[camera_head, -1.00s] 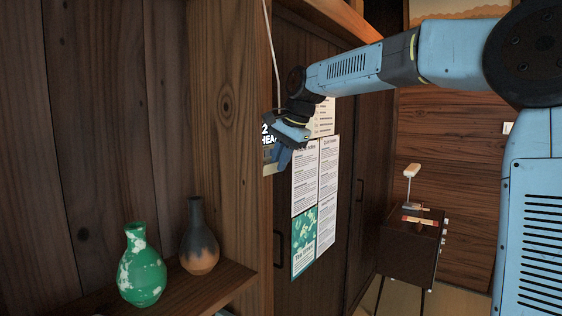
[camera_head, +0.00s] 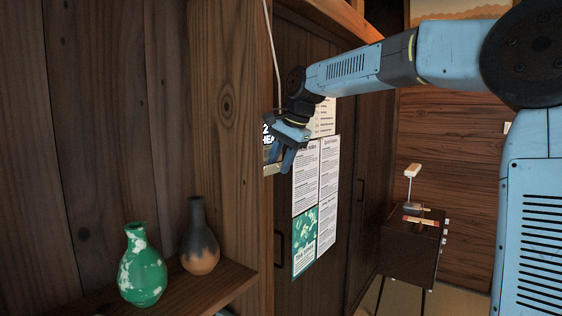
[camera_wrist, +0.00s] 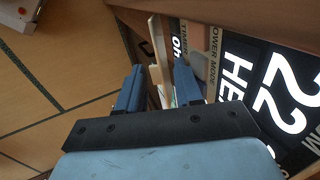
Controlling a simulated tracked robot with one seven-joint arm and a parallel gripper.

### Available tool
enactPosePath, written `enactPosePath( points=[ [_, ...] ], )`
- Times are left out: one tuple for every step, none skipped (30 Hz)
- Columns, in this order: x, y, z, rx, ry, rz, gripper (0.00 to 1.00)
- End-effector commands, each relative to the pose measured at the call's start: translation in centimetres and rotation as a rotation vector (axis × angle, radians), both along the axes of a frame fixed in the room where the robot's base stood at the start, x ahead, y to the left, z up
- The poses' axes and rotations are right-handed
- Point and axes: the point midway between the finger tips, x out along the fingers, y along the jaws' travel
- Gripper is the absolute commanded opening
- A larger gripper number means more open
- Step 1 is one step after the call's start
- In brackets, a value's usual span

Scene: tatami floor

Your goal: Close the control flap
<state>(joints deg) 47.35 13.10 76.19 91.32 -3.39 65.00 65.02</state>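A control panel (camera_wrist: 262,85) with a black display reading "22" and "HE…" fills the right of the wrist view. Beside the display is a cream strip with labels such as "POWER MODE" and "TIMER". A narrow cream piece (camera_wrist: 157,45), apparently the control flap seen edge-on, stands out from the panel. My gripper (camera_wrist: 159,80) has its two blue fingers apart, with this piece between or just beyond them; I cannot tell whether they touch it. In the head view, my gripper (camera_head: 280,165) is in front of the panel (camera_head: 268,134) and hides most of it.
Posters (camera_head: 316,195) hang on the dark cabinet door right of the panel. A green vase (camera_head: 142,268) and a dark vase (camera_head: 199,240) stand on a shelf at lower left. A small cabinet (camera_head: 410,252) stands at the back right. A white cord (camera_head: 273,50) runs down above the panel.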

Motion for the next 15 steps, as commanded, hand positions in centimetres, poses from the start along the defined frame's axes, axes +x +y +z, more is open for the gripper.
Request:
enactPosePath(
  points=[
    [0.01, 0.05, 0.06, 0.001, -0.002, 0.001, 0.37],
    [0.02, 0.06, 0.08, 0.001, -0.002, 0.001, 0.37],
    [0.02, 0.06, 0.09, 0.002, -0.003, 0.001, 0.37],
    [0.02, 0.06, 0.10, 0.002, -0.003, 0.001, 0.37],
    [0.02, 0.08, 0.11, 0.002, -0.003, 0.001, 0.37],
    [0.03, 0.08, 0.12, 0.002, -0.003, 0.001, 0.37],
    [0.02, 0.08, 0.13, 0.002, -0.003, 0.001, 0.37],
    [0.03, 0.09, 0.13, 0.002, -0.003, 0.001, 0.37],
    [0.03, 0.08, 0.14, 0.002, -0.003, 0.001, 0.37],
    [0.03, 0.08, 0.14, 0.003, -0.004, 0.001, 0.37],
    [0.02, 0.08, 0.14, 0.004, -0.005, 0.001, 0.37],
    [0.01, 0.08, 0.14, 0.006, -0.006, 0.001, 0.37],
    [0.01, 0.07, 0.13, 0.008, -0.008, 0.001, 0.37],
    [0.00, 0.05, 0.13, 0.010, -0.010, 0.001, 0.37],
    [0.01, -0.02, 0.11, 0.014, -0.012, 0.000, 0.37]
  ],
)
